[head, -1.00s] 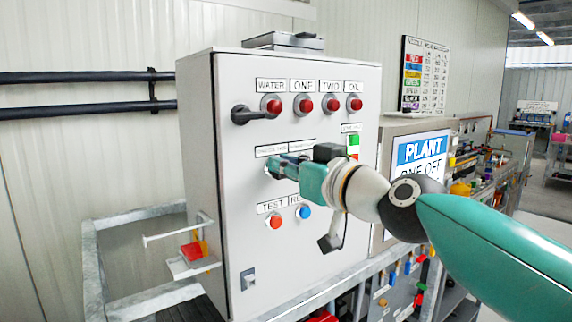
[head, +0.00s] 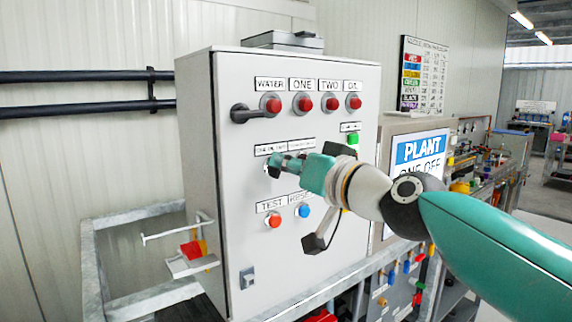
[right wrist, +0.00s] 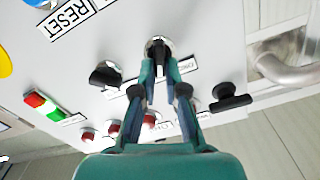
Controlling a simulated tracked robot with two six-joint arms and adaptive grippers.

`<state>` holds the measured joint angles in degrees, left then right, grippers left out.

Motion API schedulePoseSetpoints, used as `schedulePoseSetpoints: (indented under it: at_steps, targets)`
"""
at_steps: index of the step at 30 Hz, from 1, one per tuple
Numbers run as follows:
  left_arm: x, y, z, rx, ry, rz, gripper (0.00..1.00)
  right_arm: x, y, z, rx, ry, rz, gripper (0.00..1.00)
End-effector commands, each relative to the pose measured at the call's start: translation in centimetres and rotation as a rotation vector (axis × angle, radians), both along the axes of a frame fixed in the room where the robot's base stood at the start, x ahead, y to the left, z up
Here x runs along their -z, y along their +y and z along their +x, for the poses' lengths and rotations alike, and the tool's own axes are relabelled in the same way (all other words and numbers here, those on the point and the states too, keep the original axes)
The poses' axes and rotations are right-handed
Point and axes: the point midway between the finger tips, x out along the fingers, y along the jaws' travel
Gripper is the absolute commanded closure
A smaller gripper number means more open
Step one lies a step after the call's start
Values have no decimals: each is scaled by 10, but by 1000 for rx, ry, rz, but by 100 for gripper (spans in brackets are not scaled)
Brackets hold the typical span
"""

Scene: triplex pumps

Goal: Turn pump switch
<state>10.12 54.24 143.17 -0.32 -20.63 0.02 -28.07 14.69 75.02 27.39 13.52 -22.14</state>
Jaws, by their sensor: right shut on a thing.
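The grey control cabinet (head: 240,240) stands in the middle of the head view. My right gripper (head: 273,165) is at its front panel, under a row of labels. In the right wrist view, the fingers of my right gripper (right wrist: 160,64) are shut on a black pump switch knob (right wrist: 157,50) with a pale round base. A second black switch knob (right wrist: 104,75) sits beside it, apart from the fingers. In the head view my gripper and forearm hide most of the switches. My left gripper is not in view.
Red lamps (head: 304,102) line the cabinet top, with a black handle (head: 243,113) at their left. Orange (head: 274,220) and blue (head: 304,211) buttons sit below my gripper. A green button (head: 353,139) is above my wrist. A PLANT sign (head: 418,155) stands at right.

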Motion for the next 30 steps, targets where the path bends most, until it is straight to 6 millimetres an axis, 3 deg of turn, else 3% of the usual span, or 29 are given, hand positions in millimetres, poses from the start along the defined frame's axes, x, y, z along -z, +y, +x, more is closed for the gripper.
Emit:
schedulePoseSetpoints:
  at_steps: [15, 30]
  targets:
    - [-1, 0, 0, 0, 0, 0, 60, 2, -5, 4, 6, 199, 278, 100]
    - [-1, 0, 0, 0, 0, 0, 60, 3, -6, 4, 6, 231, 323, 100]
